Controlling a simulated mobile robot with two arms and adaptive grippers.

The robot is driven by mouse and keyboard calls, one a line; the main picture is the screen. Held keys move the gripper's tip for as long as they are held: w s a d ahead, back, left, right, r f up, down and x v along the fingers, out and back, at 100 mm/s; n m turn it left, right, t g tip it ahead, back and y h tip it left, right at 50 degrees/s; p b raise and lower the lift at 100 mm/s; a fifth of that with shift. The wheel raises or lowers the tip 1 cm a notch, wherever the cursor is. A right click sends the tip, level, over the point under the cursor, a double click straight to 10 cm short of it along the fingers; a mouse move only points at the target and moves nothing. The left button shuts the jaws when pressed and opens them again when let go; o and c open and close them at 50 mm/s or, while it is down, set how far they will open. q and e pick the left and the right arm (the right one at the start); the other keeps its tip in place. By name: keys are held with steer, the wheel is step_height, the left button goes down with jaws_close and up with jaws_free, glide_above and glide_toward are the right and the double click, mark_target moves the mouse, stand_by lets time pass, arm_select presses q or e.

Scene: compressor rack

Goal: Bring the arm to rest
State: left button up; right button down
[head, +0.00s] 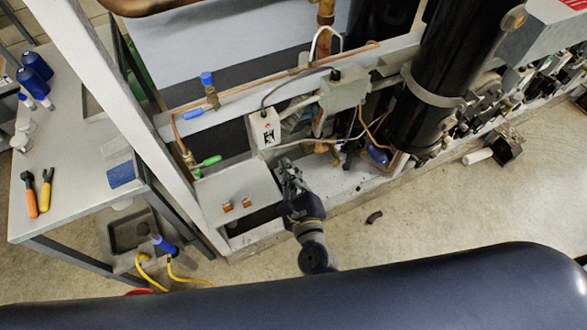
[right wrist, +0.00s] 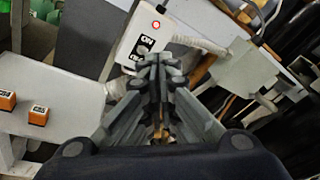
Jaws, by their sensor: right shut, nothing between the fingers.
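My right gripper (head: 289,170) is in the middle of the head view, in front of the compressor rack, just below a white control box (head: 264,130). In the right wrist view the fingers of this gripper (right wrist: 157,70) are shut together with nothing between them. My left gripper is in neither view.
A grey panel (head: 232,193) with two small orange parts sits left of the gripper. A black cylinder (head: 440,80) stands at the right. A workbench (head: 75,200) with pliers is at the left. Copper pipes and valves cross the rack. Floor (head: 450,210) is open at the lower right.

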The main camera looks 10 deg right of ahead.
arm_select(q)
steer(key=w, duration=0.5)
arm_select(e)
steer(key=s+d+f+n+g+b, duration=0.1)
steer(key=s+f+n+g, duration=0.3)
steer(key=f, duration=0.7)
steer(key=s+d+f+n+g+y+b, duration=0.15)
steer(key=s+f+n, duration=0.25)
steer(key=f+n, duration=0.5)
steer(key=s+d+f+n+g+b, duration=0.1)
steer(key=s+f+n+g+b, duration=0.3)
steer(key=f, duration=0.8)
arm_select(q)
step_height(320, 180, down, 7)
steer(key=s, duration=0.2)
arm_select(e)
steer(key=s+d+f+n+g+h, duration=0.1)
steer(key=s+d+f+n, duration=0.3)
steer(key=s, duration=0.4)
steer(key=s+d+f+n+g+h, duration=0.1)
steer(key=s+d+f+n+g, duration=0.2)
steer(key=s+d+f, duration=0.3)
steer(key=s+d+f+n+g+h, duration=0.1)
steer(key=s+d+f+n+g, duration=0.1)
steer(key=s+d+f+n, duration=0.3)
steer(key=s+f, duration=0.3)
steer(key=s, duration=0.3)
steer(key=shift+s+f+n, duration=0.3)
steer(key=shift+f+n, duration=0.05)
steer(key=shift+n, duration=0.05)
